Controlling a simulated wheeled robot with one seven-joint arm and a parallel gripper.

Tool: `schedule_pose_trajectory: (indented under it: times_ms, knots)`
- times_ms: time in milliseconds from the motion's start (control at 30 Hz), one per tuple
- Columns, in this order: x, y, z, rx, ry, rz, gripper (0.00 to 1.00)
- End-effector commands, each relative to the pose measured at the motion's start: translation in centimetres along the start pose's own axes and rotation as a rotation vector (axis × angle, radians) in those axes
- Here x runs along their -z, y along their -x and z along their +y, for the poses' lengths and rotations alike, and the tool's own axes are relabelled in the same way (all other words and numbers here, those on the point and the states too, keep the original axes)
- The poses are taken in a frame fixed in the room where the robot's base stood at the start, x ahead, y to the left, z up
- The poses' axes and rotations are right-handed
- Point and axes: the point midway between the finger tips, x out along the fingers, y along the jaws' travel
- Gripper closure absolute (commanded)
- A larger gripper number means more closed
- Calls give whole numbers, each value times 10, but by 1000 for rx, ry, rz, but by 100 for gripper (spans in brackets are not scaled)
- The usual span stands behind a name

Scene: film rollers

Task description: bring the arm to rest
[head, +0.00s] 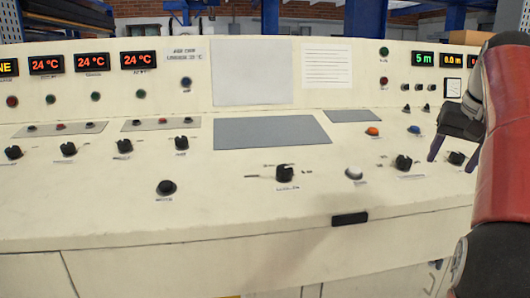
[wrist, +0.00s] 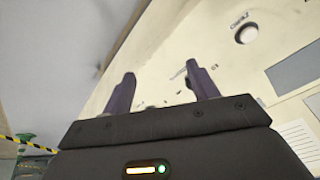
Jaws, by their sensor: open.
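My gripper (head: 453,152) is at the right of the head view, above the right part of the cream control console (head: 240,230). Its two dark purple fingers point down and stand apart, with nothing seen between them. A black knob (head: 456,158) shows close by the fingers in that view; I cannot tell whether they touch. In the wrist view my gripper (wrist: 160,88) is also open and empty, with the cream panel beyond the fingertips. My red and black arm covers the right edge of the head view.
Black knobs (head: 285,173), a white button (head: 354,173), an orange button (head: 373,131) and a blue button (head: 414,129) stand up from the console top. Red displays (head: 137,60) and a green display (head: 423,59) sit on the back panel. A black handle (head: 350,219) is on the front edge.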

Motion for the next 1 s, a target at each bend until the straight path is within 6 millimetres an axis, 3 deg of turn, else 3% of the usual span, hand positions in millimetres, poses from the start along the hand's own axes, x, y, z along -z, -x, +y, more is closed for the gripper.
schedule_pose_trajectory:
  times_ms: [367,567,667,800,1000]
  knots:
    - [-44,-8,-46,16,79,10,41]
    - [-96,-22,-80,30,158,20,41]
    - [-140,-35,-99,42,224,31,41]
    - [-217,-63,-117,61,336,51,41]
    - [-311,-110,-117,87,479,80,41]
